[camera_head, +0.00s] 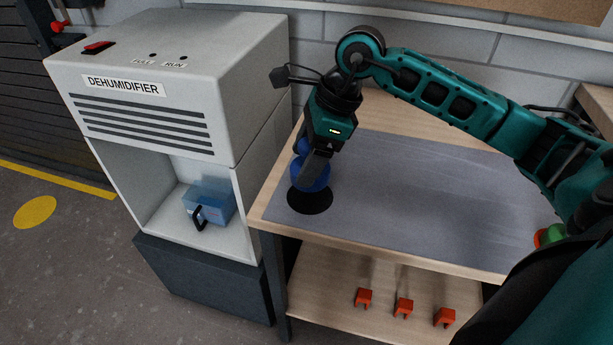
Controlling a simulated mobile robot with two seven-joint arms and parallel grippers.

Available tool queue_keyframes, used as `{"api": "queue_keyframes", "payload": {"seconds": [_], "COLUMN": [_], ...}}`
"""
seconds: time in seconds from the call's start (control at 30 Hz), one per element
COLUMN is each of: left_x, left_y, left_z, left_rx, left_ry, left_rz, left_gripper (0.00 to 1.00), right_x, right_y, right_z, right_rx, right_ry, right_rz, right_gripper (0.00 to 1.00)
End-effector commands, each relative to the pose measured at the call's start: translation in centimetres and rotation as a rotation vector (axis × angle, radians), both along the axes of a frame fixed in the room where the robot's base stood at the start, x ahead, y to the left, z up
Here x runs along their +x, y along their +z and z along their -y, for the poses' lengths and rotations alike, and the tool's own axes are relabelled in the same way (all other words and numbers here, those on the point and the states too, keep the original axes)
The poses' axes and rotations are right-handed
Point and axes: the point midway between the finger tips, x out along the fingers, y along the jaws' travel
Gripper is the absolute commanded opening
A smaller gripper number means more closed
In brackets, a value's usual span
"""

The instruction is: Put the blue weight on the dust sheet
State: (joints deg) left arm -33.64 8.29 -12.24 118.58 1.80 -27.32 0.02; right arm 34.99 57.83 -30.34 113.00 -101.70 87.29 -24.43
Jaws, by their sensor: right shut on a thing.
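My right gripper (314,172) points down near the left end of the table, shut on the blue weight (318,182). The fingers hide part of the weight. The grey dust sheet (420,200) lies flat over most of the tabletop. The weight is over the sheet's left part, just above or at a dark round patch (310,203); I cannot tell whether it touches. My left gripper is not in view.
A white dehumidifier (180,80) with a blue water tank (209,203) stands left of the wooden table (268,198). Red clips (403,307) sit on the lower shelf. A red and green object (548,236) is at the sheet's right. The sheet's middle is clear.

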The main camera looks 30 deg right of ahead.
Motion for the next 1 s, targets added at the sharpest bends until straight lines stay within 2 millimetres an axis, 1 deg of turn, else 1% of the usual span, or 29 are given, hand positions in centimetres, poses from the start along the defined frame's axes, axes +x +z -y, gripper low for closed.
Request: {"api": "queue_keyframes", "payload": {"seconds": [0.17,0.43,0.7,0.83,0.87,1.0], "left_x": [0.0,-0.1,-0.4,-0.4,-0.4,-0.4], "left_y": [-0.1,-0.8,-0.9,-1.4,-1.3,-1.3], "left_z": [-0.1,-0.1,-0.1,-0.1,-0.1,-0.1], "left_rx": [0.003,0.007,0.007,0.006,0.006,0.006], "left_ry": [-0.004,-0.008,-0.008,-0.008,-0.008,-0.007], "left_rz": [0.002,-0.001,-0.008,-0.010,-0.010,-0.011], "left_gripper": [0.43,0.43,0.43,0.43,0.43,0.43], "right_x": [0.1,0.1,0.1,0.1,0.0,0.0], "right_y": [-0.8,-4.3,-4.4,-4.8,-4.9,-4.9], "right_z": [0.0,0.0,0.0,0.0,0.0,0.0], "right_rx": [0.002,0.002,0.002,0.002,0.000,0.000], "right_ry": [-0.002,-0.001,-0.001,-0.001,0.000,0.000], "right_rz": [0.005,0.002,0.005,0.005,0.001,0.001], "right_gripper": [0.09,0.09,0.09,0.09,0.76,0.90]}}
